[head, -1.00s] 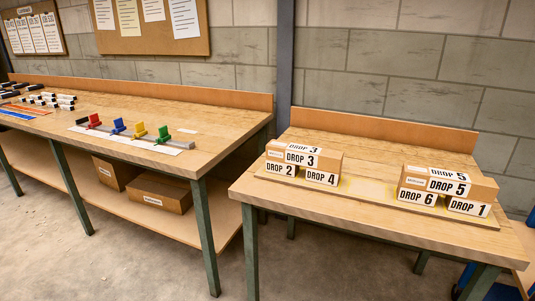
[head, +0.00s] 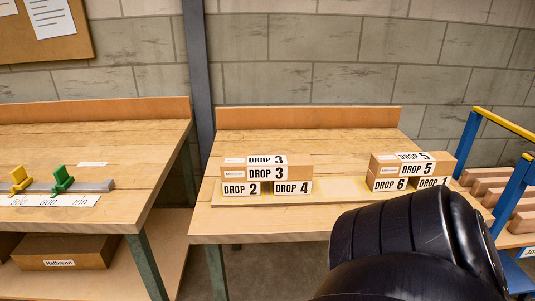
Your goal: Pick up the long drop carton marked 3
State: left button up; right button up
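The long carton marked DROP 3 (head: 301,171) lies level across two smaller cartons on the right-hand table. The carton marked DROP 2 (head: 241,189) is under its left part and the carton marked DROP 4 (head: 292,188) under its right part. The number 3 shows on its front and top faces. Neither of my grippers shows in the head view, so I cannot see whether they are open or shut.
Beside it, a long carton marked DROP 5 (head: 386,169) rests on cartons DROP 6 (head: 388,184) and DROP 1 (head: 430,182). A black rounded shape covers the table's front right. A blue and yellow rack (head: 470,140) stands at right. The left bench (head: 130,145) is separated by a gap.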

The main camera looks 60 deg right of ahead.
aim_at(276, 167)
jog(key=z, duration=0.75)
jog(key=i, duration=0.7)
jog(key=z, duration=0.75)
